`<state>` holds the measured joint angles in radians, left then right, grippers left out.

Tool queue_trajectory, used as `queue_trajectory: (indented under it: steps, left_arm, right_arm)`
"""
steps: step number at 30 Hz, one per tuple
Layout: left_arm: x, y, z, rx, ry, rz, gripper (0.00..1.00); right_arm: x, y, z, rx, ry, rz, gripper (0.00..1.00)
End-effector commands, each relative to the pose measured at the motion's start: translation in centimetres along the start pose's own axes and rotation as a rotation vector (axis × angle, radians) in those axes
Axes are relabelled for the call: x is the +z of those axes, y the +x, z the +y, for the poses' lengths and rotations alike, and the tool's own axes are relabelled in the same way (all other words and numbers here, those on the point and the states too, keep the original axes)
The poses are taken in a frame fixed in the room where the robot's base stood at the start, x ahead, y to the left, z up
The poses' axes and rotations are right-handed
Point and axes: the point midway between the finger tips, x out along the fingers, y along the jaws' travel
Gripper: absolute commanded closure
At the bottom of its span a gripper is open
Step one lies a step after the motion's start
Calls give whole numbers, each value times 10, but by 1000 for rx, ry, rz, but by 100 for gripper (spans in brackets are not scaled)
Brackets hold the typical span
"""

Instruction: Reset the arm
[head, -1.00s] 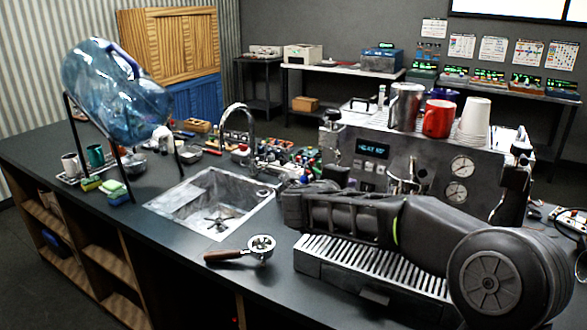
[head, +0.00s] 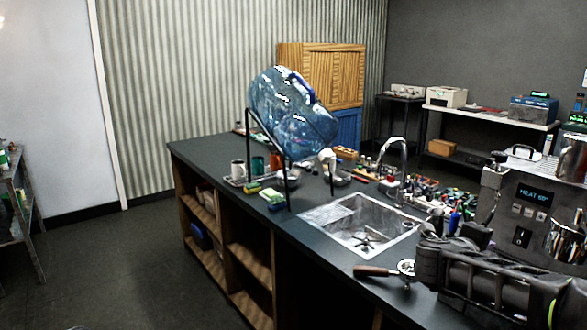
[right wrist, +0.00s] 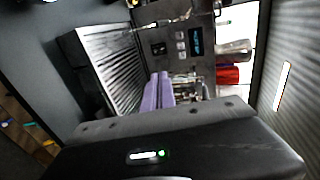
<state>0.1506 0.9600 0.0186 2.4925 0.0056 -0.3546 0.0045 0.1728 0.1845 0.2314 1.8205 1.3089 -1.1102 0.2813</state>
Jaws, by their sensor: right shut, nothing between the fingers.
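My right arm (head: 545,300) reaches in from the lower right of the head view, over the front of the counter and across the espresso machine's front. My right gripper (head: 432,262) is at its left end, near the sink's right corner and above the portafilter (head: 392,270). In the right wrist view the purple fingers of the right gripper (right wrist: 160,85) lie together, with nothing between them. They point toward the espresso machine (right wrist: 178,45), in front of its slatted drip tray (right wrist: 108,65). My left gripper is not in view.
The dark counter (head: 215,150) bears a sink (head: 350,225) with a tap, a tilted blue water bottle (head: 290,110) on a stand, mugs and sponges. Small items crowd the area behind the sink. The floor (head: 120,260) left of the counter is open.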

Motion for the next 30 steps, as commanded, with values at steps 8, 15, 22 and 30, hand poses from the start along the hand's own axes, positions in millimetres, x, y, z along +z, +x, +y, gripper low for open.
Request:
queue_trajectory:
  steps: [8, 15, 22, 30]
  left_arm:
    - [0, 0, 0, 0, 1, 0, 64]
    - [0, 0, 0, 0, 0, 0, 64]
    - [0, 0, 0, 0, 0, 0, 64]
    - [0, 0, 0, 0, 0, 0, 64]
  right_arm:
    - [30, -3, 0, -48, -133, -128, 100]
    - [72, -9, 39, -92, -364, -292, 100]
    - [112, -22, 122, -91, -640, -487, 100]
    - [135, -78, 311, -7, -1092, -872, 100]
